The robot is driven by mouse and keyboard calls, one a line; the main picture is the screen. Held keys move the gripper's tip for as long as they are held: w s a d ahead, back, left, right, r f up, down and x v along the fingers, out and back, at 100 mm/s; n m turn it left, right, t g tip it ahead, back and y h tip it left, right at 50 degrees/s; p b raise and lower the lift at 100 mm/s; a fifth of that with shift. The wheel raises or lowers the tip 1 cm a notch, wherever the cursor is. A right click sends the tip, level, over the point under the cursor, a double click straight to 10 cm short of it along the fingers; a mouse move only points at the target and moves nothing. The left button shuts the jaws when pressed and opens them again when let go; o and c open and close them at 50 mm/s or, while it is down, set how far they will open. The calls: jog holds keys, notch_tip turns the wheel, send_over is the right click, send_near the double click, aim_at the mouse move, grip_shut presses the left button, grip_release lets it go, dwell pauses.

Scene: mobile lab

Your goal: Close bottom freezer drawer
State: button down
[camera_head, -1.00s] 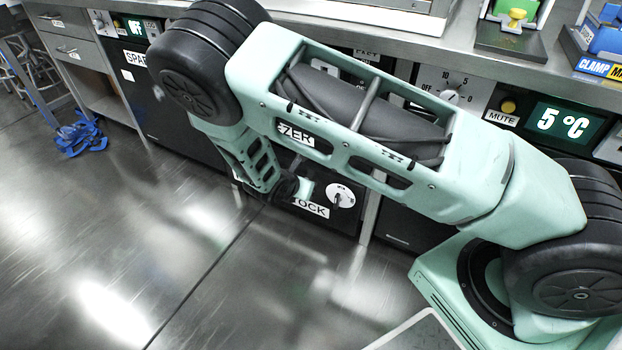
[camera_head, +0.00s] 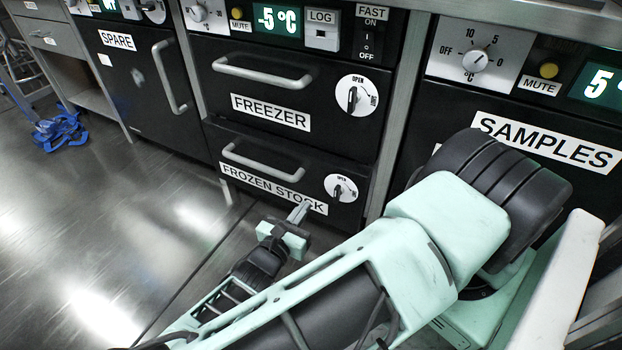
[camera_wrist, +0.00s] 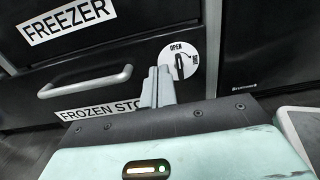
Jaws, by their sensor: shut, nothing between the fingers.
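The bottom freezer drawer (camera_head: 235,184), labelled FROZEN STOCK, sits under the upper FREEZER drawer. It has a black front, a grey bar handle (camera_head: 262,168) and a round white latch dial (camera_head: 341,188) at its right. Its front looks flush or nearly so; I cannot tell whether a small gap remains. In the wrist view its handle (camera_wrist: 85,83) and dial (camera_wrist: 179,60) also show. My gripper (camera_head: 302,210) is shut and empty, its fingertips over the right end of the label. In the wrist view the fingers (camera_wrist: 157,85) point at the drawer front left of the dial; contact is unclear.
The upper FREEZER drawer (camera_head: 330,118) has its own handle and latch dial. A SPARE door (camera_head: 140,85) is at left and a SAMPLES door (camera_head: 570,148) at right, behind my arm. A blue object (camera_head: 60,130) lies on the floor at far left. The metal floor in front is clear.

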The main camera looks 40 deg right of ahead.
aim_at(332, 166)
jog(key=b+x, duration=0.6)
jog(key=x, duration=0.7)
jog(key=shift+d+f, duration=0.1)
jog(key=shift+d, duration=0.2)
jog(key=shift+w+d, duration=0.1)
jog(key=shift+w+d+r, duration=0.15)
jog(key=shift+d+r, duration=0.1)
jog(key=shift+d, duration=0.05)
jog(key=p+x, duration=0.3)
jog(key=shift+w+d+r, duration=0.1)
jog(key=shift+d, duration=0.15)
jog(key=shift+w+d+f, duration=0.1)
jog(key=shift+d+f, duration=0.1)
jog(key=shift+d, duration=0.15)
